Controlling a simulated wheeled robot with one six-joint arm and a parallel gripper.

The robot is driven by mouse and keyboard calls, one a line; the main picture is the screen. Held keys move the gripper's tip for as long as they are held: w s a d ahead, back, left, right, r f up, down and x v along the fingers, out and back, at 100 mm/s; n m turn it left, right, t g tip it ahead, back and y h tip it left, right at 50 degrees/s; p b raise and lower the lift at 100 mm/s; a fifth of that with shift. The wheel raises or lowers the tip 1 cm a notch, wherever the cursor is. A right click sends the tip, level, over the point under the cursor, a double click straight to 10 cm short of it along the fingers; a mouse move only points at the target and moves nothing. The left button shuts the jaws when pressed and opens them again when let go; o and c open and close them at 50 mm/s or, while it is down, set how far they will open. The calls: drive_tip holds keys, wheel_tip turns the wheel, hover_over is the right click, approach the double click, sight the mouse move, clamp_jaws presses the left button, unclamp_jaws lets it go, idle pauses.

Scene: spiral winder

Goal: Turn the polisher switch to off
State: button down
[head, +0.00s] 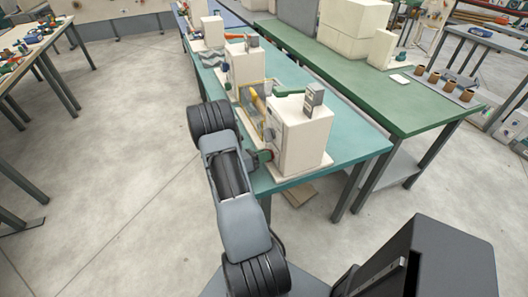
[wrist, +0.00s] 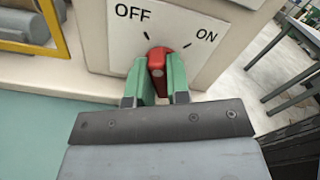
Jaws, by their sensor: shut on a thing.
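The red switch knob (wrist: 157,60) sits on a white plate marked OFF on the left and ON on the right, each with a black tick. My gripper (wrist: 158,82) has its green fingers on both sides of the knob and is shut on it. The knob stands nearly upright in the wrist view; the fingers partly cover it, and I cannot tell exactly which tick it points to. The plate belongs to the cream machine (head: 303,138) at the near end of the teal bench. In the head view, my gripper (head: 264,156) is at this machine's left face.
The teal bench (head: 350,150) carries another cream machine (head: 245,70) farther back. A yellow frame (wrist: 35,30) stands left of the switch plate. A green bench (head: 420,110) is close on the right. Open concrete floor (head: 110,150) lies to the left.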

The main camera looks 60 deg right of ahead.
drive_tip(key=shift+n+p, duration=0.65)
drive_tip(key=shift+n, duration=0.65)
drive_tip(key=shift+w+n, duration=0.1)
drive_tip(key=shift+n, duration=0.2)
drive_tip(key=c, duration=1.1)
unclamp_jaws()
drive_tip(key=b+v, duration=0.2)
drive_tip(key=v, duration=1.1)
drive_tip(key=shift+w+a, duration=0.3)
